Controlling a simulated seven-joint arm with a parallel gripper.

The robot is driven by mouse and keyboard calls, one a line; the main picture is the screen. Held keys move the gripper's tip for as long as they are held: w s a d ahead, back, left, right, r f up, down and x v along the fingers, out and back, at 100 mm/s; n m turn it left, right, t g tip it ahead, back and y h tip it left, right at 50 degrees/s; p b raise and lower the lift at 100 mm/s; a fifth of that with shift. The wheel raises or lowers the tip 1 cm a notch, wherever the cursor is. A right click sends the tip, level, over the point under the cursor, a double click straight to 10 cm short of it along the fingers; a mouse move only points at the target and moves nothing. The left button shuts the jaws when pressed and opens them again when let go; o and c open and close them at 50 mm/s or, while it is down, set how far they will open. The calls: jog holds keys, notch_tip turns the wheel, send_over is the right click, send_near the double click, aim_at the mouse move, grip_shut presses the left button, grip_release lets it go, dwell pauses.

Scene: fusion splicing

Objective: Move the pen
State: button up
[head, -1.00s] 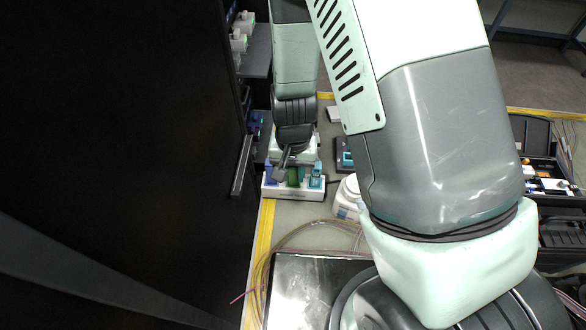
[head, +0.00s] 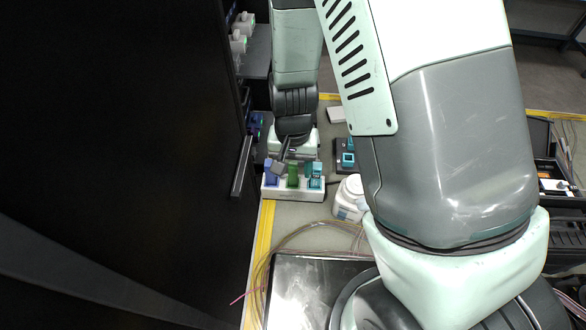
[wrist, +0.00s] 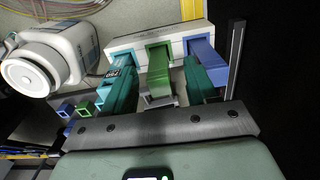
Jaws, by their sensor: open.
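A white holder (head: 295,193) stands on the table with blue (head: 271,173), green (head: 292,175) and teal (head: 315,176) square-ended pieces in a row. In the wrist view the holder (wrist: 122,43) shows at the top, with the teal, green (wrist: 159,68) and blue (wrist: 203,50) pieces running toward my gripper. I cannot tell which piece is the pen. My gripper (wrist: 160,78) is open, its two fingers apart on either side of the green piece in the wrist view. In the head view my gripper (head: 281,161) is at the holder's back. Whether it touches anything is unclear.
A white round-lidded container (head: 349,197) stands right of the holder; it also shows in the wrist view (wrist: 45,62). A dark box with a teal part (head: 346,155) is behind it. A dark cabinet wall (head: 120,150) borders the left. Looped fibre (head: 275,255) lies in front.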

jog(key=shift+r, duration=1.8)
jog(key=shift+r, duration=3)
jog(key=d+r+t+y, duration=0.1)
jog(key=d+r, duration=0.3)
jog(key=r, duration=0.6)
jog(key=s+d+r+t, duration=0.2)
jog(key=s+d+r, duration=0.3)
jog(key=s+r, duration=0.1)
jog(key=s+d+r+t+h, duration=0.1)
jog(key=s+d+r+t, duration=0.1)
jog(key=s+d+r, duration=0.3)
notch_tip(320, 180, up, 4)
jog(key=shift+s+d+r+n+t, duration=0.15)
jog(key=shift+s+r+n+t, duration=0.2)
jog(key=shift+s, duration=0.5)
jog(key=shift+f, duration=0.1)
